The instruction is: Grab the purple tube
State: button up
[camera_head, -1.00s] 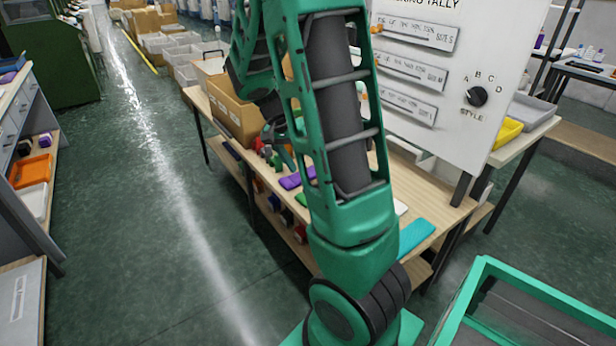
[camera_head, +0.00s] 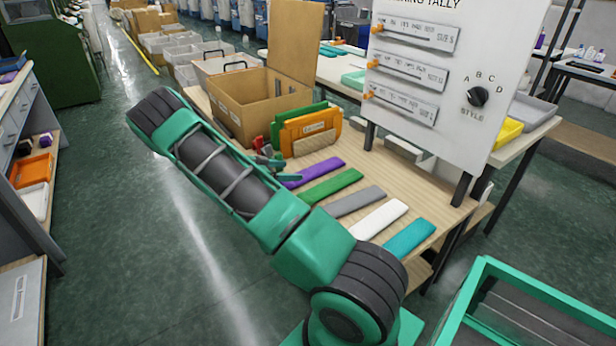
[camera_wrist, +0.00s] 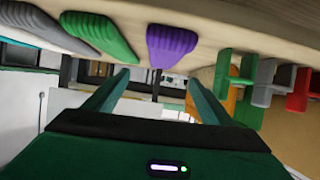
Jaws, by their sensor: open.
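The purple tube (camera_head: 318,171) looks like a flat strip lying on the wooden table, at the far end of a row of coloured strips. My gripper (camera_head: 288,175) is low at the table's left edge, by the tube's near left end. In the wrist view the purple tube (camera_wrist: 170,44) points in from the top, roughly between my two spread fingers (camera_wrist: 155,92). The fingers are open with nothing clasped between them. I cannot tell whether they touch the tube.
Green (camera_head: 331,187), grey (camera_head: 357,202), white (camera_head: 379,220) and teal (camera_head: 410,238) strips lie alongside. An orange piece (camera_head: 312,128) stands behind the purple tube. An open cardboard box (camera_head: 232,112) and a white board (camera_head: 450,60) also stand there.

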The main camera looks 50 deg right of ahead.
aim_at(308, 172)
jog(key=shift+w+d+f+h, duration=0.2)
jog(key=shift+w+f+h, duration=0.1)
jog(key=shift+f, duration=0.1)
jog(key=x, duration=0.5)
jog(key=shift+d+f, duration=0.2)
jog(key=shift+f+x, duration=0.15)
jog(key=shift+x, duration=1.1)
jog(key=shift+f+x, duration=0.15)
jog(key=shift+x, duration=1.15)
jog(key=shift+a, duration=0.2)
jog(key=c, duration=1.1)
